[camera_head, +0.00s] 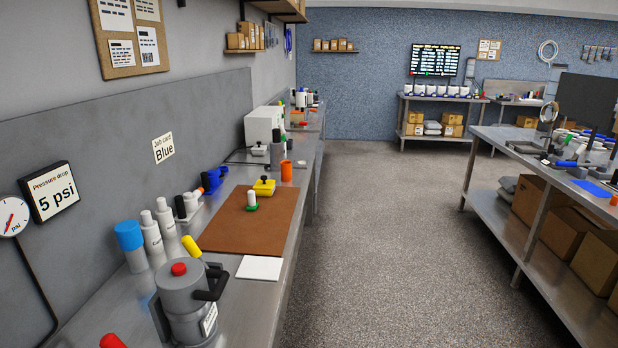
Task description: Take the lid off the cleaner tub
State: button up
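A tub (137,258) with a blue lid (129,235) stands on the left bench, close to the wall. The lid sits on top of it. No readable text shows on it, so I cannot tell for sure that it is the cleaner tub. In front of it stands a grey pot (187,310) with a red knob (179,269), a dark handle and a white label too small to read. My gripper is not in view.
White bottles (151,233) stand close behind the blue-lidded tub. A yellow-ended item (191,246) lies near the pot. A brown mat (240,224) and white sheet (259,268) cover bench top (243,295). Open floor (390,230) lies between this bench and the right one.

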aim_at(264, 183)
jog(key=i, duration=2.75)
jog(key=i+u, duration=0.45)
jog(key=i+l+u, duration=0.25)
jog(key=u, duration=0.15)
jog(key=i+l+u, duration=0.3)
jog(key=u, duration=0.15)
jog(key=i+u, duration=0.1)
jog(key=u, duration=2.5)
